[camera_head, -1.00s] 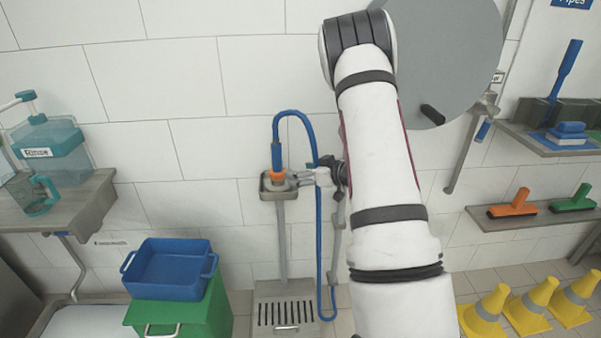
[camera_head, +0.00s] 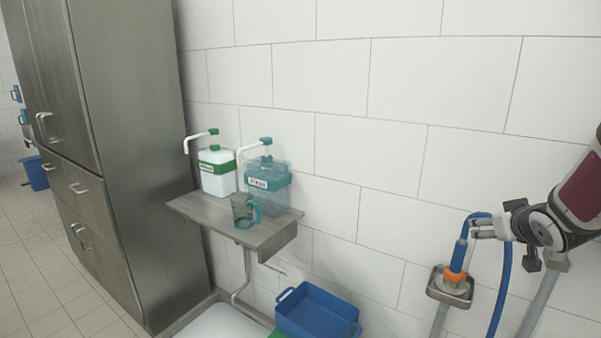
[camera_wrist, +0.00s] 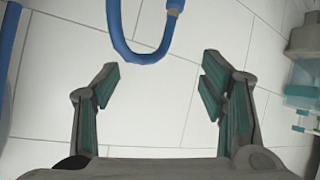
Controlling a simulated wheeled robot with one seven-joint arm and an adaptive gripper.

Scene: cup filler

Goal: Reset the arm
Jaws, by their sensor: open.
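My gripper (camera_head: 474,228) is at the right of the head view, close to the blue hose and its nozzle (camera_head: 459,254). In the wrist view my gripper (camera_wrist: 160,85) is open, its two green-padded fingers wide apart with nothing between them. The blue hose (camera_wrist: 140,55) loops down beyond the fingertips there. The orange-collared nozzle stands upright in a grey square holder (camera_head: 448,291). Whether a finger touches the hose cannot be told from the head view.
A wall shelf (camera_head: 258,239) holds a clear teal-handled cup (camera_head: 243,212), a teal dispenser (camera_head: 268,185) and a white-green dispenser (camera_head: 217,174). A blue tub (camera_head: 315,312) is below. A steel cabinet (camera_head: 135,130) stands left. The wall between shelf and hose is bare.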

